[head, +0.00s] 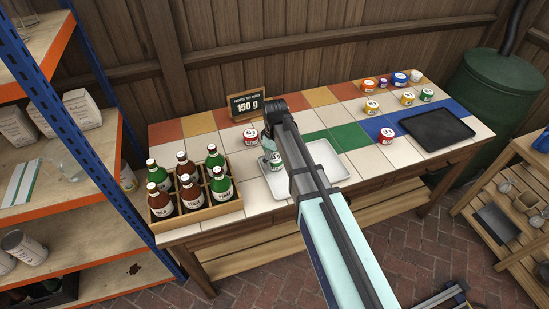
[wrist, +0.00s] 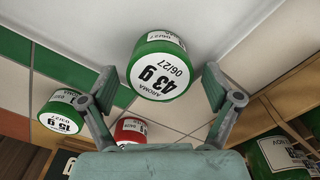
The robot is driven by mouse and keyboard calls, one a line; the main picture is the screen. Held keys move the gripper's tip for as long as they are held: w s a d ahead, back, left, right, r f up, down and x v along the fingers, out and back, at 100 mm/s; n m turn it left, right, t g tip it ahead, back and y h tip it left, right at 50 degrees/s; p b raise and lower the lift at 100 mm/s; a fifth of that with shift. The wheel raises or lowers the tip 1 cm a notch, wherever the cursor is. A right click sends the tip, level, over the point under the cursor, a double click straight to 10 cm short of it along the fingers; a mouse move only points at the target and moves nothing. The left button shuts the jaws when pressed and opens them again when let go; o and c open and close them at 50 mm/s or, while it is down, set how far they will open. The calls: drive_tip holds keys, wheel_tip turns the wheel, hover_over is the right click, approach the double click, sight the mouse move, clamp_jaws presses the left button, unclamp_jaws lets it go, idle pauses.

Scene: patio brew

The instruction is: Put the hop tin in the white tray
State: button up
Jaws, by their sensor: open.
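A green tin with a white lid reading "43 g" and "AROMA" (wrist: 160,66) is between my gripper's fingers in the wrist view. In the head view this tin (head: 276,161) shows just left of my arm. The white tray (head: 326,163) lies on the table, partly hidden by my arm; its white floor (wrist: 215,28) fills the top of the wrist view. The tin appears to stand in the tray, though its base is hard to see. My gripper (wrist: 160,85) is open around the tin, with gaps beside the fingertips.
A red tin (head: 251,135) and a green "15 g" tin (wrist: 62,112) stand nearby. A bottle crate (head: 200,210) is at left, a chalkboard reading 150 g (head: 248,104) behind. Several tins (head: 400,79) and a black tray (head: 436,129) are at right.

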sight(274, 157)
wheel_tip(274, 157, up, 12)
drive_tip(key=b, duration=0.2)
idle(0.4)
